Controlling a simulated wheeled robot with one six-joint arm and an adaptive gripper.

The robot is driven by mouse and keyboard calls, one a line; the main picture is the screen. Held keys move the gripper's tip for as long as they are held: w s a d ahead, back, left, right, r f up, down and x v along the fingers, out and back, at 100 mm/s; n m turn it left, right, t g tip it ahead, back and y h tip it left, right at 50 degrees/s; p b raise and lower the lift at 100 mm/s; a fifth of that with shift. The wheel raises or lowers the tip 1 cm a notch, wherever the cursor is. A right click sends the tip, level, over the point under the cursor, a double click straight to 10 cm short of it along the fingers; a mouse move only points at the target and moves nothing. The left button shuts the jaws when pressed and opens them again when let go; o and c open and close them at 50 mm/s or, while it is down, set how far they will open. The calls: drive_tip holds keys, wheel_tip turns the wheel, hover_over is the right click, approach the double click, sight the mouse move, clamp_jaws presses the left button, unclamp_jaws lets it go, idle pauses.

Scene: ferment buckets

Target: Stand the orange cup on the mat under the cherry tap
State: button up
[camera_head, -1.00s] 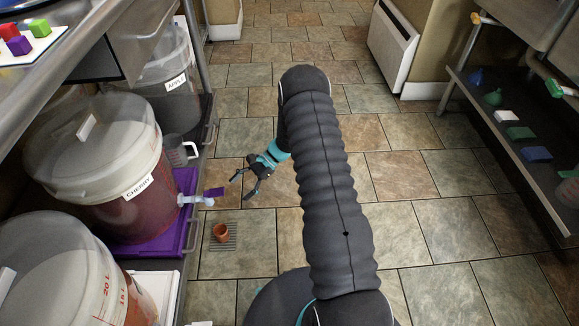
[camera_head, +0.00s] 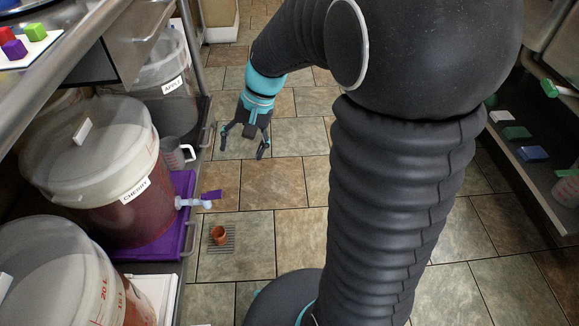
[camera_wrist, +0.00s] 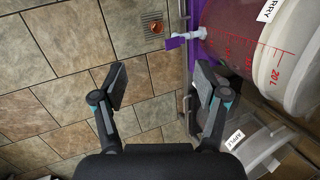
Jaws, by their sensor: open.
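The orange cup (camera_head: 219,235) stands upright on a grey slatted mat (camera_head: 230,245) on the floor, in front of the cherry bucket (camera_head: 95,185). The cherry tap (camera_head: 195,203), white with a purple handle, sticks out from the bucket above and slightly left of the cup in the head view. The wrist view also shows the cup (camera_wrist: 157,28) on the mat (camera_wrist: 152,16), with the tap (camera_wrist: 185,37) beside it. My gripper (camera_head: 243,150) is open and empty, apart from the cup and farther back, above the floor. Its two fingers (camera_wrist: 163,90) are spread in the wrist view.
A clear measuring jug (camera_head: 177,154) stands beside the cherry bucket, on the apple bucket (camera_head: 160,85) side. The purple tray (camera_head: 183,230) and metal shelf edge border the floor. Another bucket (camera_head: 60,275) stands nearer. A shelf with coloured blocks (camera_head: 532,153) is at right. The tiled floor between is clear.

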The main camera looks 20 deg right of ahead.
drive_tip(key=s+d+r+n+t+h, duration=0.2)
drive_tip(key=s+r, duration=0.2)
drive_tip(key=s, duration=0.4)
drive_tip(key=s+d+r+n+t+h, duration=0.2)
drive_tip(key=s+r+t, duration=0.1)
drive_tip(key=s, duration=0.6)
drive_tip(key=shift+r+n, duration=0.4)
drive_tip(key=shift+r, duration=0.4)
